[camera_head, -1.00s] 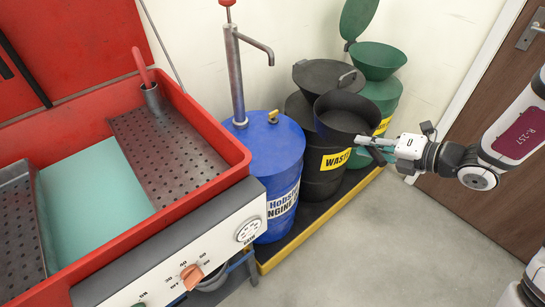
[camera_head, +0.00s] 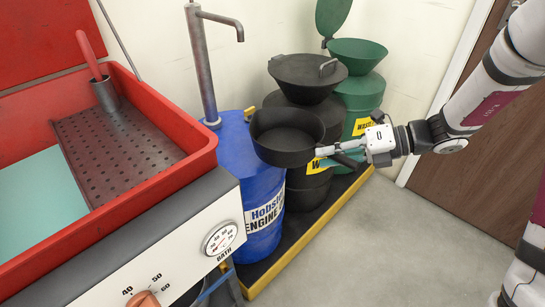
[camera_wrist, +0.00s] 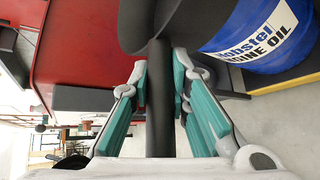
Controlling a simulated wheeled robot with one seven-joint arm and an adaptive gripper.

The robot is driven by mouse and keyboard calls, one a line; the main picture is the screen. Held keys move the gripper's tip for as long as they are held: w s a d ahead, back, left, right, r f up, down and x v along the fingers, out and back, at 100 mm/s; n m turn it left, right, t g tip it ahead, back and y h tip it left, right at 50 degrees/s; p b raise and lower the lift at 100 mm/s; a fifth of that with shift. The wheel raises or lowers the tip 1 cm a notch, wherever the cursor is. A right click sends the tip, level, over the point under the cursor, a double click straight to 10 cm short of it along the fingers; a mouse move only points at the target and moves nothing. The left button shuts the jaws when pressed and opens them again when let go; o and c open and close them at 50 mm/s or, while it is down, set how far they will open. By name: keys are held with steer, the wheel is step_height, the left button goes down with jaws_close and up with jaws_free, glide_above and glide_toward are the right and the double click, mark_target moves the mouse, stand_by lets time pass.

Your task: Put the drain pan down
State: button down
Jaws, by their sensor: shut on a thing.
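The drain pan (camera_head: 287,136) is a round black pan with a straight handle. In the head view it hangs in the air, in front of the black waste drum and beside the blue drum's top, and looks roughly level. My gripper (camera_head: 328,152) is shut on its handle from the right. In the wrist view my gripper (camera_wrist: 160,75) has its teal-padded fingers on either side of the black handle (camera_wrist: 160,110). The pan's dark body (camera_wrist: 165,22) shows at the top there. The inside of the pan looks empty in the head view.
A blue engine oil drum (camera_head: 252,200), a black waste drum (camera_head: 305,90) and a green drum (camera_head: 360,95) stand on a yellow-edged pallet (camera_head: 310,231). A red parts washer (camera_head: 190,130) stands at left. The grey floor (camera_head: 380,250) at right is clear.

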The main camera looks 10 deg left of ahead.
mark_target(282, 155)
steer(key=w+a+b, duration=0.1)
steer(key=a, duration=0.2)
steer(key=w+a+b, duration=0.1)
steer(key=a, duration=0.3)
steer(key=w+a+f+b, duration=0.1)
steer(key=a, duration=0.3)
steer(key=shift+w, duration=0.25)
steer(key=shift+f+b, duration=1.3)
steer(key=shift+f, duration=0.55)
steer(key=c, duration=1.5)
jaws_free()
steer(key=shift+r, duration=0.1)
steer(key=p+v, duration=0.4)
steer(key=v, duration=0.8)
